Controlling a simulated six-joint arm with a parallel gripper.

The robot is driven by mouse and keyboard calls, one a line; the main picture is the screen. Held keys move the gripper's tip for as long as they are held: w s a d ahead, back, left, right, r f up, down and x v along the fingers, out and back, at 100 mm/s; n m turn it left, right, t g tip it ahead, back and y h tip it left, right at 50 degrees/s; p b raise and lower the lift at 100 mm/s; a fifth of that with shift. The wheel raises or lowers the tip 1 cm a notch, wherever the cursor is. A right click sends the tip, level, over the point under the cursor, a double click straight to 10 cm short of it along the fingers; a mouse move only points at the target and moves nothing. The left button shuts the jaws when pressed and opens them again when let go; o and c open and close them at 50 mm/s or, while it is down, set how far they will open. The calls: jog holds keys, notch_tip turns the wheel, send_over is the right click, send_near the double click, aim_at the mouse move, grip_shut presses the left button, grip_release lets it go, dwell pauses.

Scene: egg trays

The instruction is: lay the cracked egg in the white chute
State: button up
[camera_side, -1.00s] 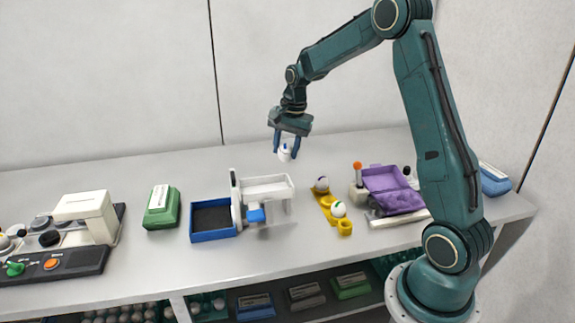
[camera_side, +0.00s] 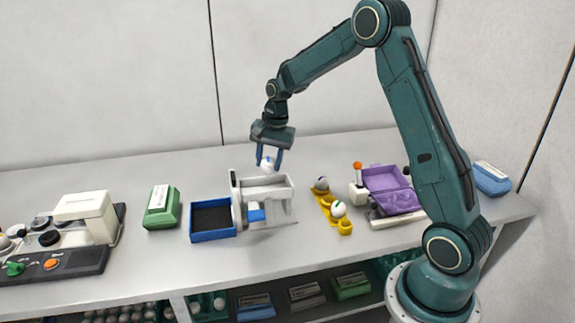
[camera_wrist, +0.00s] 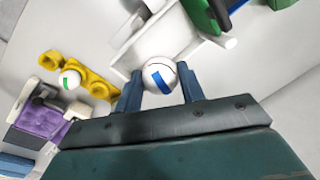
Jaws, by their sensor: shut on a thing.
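My gripper (camera_side: 269,157) is shut on a white egg (camera_side: 268,165), which hangs between its two blue fingers. In the wrist view the egg (camera_wrist: 159,72) shows a blue stripe and a thin dark line across its shell, like a crack. The white chute (camera_side: 282,183) stands on the table just below the egg, and I see it in the wrist view (camera_wrist: 128,62) beyond the fingers. The egg is over the chute's back part in the side view; whether it touches the chute I cannot tell.
A blue tray (camera_side: 212,232) with a dark inside adjoins the chute on the left. A yellow holder (camera_side: 345,227) with two eggs stands to the right. Farther right is an open purple box (camera_side: 392,190).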

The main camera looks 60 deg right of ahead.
jog(key=shift+f, duration=2.4)
jog(key=shift+f, duration=0.45)
jog(key=o, duration=0.7)
jog(key=shift+r, duration=0.15)
jog(key=r, duration=0.4)
jog(key=s+r, duration=0.1)
jog(key=r, duration=0.4)
jog(key=s+r, duration=0.1)
jog(key=r, duration=0.3)
jog(key=shift+s+d+r, duration=0.1)
jog(key=shift+d+r, duration=0.1)
jog(key=shift+d, duration=0.1)
